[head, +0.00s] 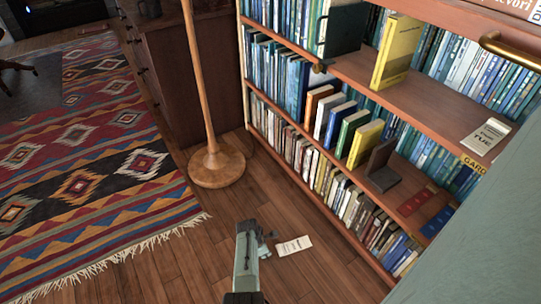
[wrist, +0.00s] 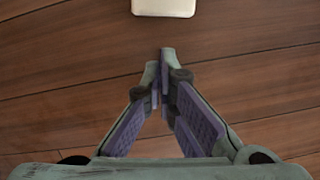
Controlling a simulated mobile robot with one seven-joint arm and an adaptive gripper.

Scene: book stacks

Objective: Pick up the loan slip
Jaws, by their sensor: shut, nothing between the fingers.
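The loan slip (head: 294,245) is a small pale card with faint print, lying on the wooden floor in front of the bookcase. In the wrist view a pale card edge, the slip (wrist: 163,7), shows at the top, cut off by the frame. My gripper (head: 268,240) is just left of the slip in the head view, apart from it. In the wrist view my gripper (wrist: 160,60) has its fingertips together with nothing between them, and bare floor shows around them.
The bookcase (head: 330,210) rises to the right of the slip. A wooden lamp stand (head: 217,168) stands behind, and a patterned rug (head: 110,180) lies to the left. Bare floor (head: 330,280) is free around the slip. A yellow book (head: 396,52) stands on a shelf.

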